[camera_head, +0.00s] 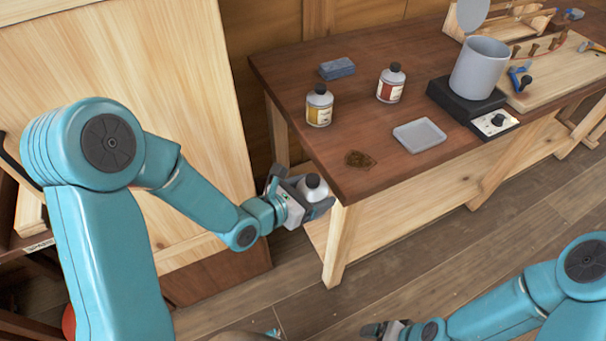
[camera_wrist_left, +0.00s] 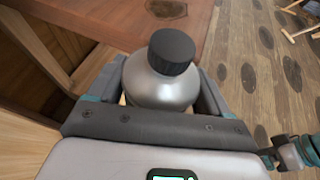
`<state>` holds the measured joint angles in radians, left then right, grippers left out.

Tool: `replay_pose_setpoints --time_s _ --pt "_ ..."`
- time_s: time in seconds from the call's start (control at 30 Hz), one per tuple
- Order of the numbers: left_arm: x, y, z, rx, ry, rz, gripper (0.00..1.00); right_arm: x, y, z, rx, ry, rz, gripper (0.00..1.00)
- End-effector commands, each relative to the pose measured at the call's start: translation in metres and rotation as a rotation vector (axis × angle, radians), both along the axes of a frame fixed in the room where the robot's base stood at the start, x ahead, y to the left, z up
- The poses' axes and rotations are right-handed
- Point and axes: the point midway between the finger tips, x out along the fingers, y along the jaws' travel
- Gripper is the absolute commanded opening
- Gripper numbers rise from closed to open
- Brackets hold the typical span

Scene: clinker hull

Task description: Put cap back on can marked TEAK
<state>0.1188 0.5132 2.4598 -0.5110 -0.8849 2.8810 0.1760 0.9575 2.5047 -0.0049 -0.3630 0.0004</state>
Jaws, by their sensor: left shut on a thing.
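My left gripper (camera_head: 308,193) is shut on a silver can (camera_wrist_left: 160,88), holding it beside the near left end of the workbench. A black cap (camera_wrist_left: 171,50) sits on top of this can in the left wrist view. Its label is hidden, so I cannot read its marking. On the bench stand a can with a yellow label (camera_head: 319,107) and a can with a red label (camera_head: 390,85), both upright with dark caps; their lettering is too small to read. My right gripper (camera_head: 382,329) is low at the bottom edge, away from the bench, its jaws unclear.
The bench (camera_head: 300,70) holds a blue sponge-like block (camera_head: 337,69), a grey tray (camera_head: 419,135), a dark stain-like patch (camera_head: 360,159) and a grey pot (camera_head: 480,68) on a black hot plate (camera_head: 466,101). Tools lie at the far right. A wooden panel stands at left.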

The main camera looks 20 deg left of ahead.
Motion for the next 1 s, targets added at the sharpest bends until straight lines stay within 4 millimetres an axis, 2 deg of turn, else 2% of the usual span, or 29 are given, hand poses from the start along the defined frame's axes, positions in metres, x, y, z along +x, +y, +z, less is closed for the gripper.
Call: replay_pose_setpoints --time_s 0.3,0.67,0.7,0.73,1.0 --pt "-0.018 -0.023 -0.011 -0.001 -0.001 -0.180 0.24 0.000 0.000 0.000 0.000 0.000 0.000 0.88" --pt "-0.020 -0.026 -0.012 -0.001 -0.002 -0.203 0.24 0.000 0.000 0.000 0.000 0.000 0.000 0.88" --pt "-0.021 -0.026 -0.013 0.000 -0.001 -0.203 0.00 0.000 0.000 0.000 0.000 0.000 0.000 0.95" --pt "-0.021 -0.026 -0.013 0.000 -0.001 -0.203 0.00 0.000 0.000 0.000 0.000 0.000 0.000 1.00" --pt "-0.020 -0.026 -0.012 0.000 -0.002 -0.202 0.00 0.000 0.000 0.000 0.000 0.000 0.000 1.00"
